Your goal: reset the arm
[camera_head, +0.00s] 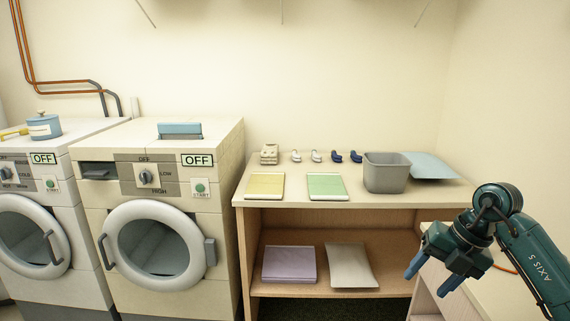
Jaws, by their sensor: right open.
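My right arm comes in from the right edge, with its dark green links marked "AXIS 5". My right gripper (432,276) has two blue fingers that are spread apart with nothing between them. It hangs in front of the right end of the wooden shelf unit (290,218), pointing down and to the left. It appears apart from the shelf and its items. My left gripper is not in view.
Two washing machines (218,150) with round doors stand at the left. The shelf top holds a grey bin (386,173), a yellow folded item (265,186), a green one (327,187) and several small items. The lower shelf holds a purple item (289,264) and a whitish one (350,266).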

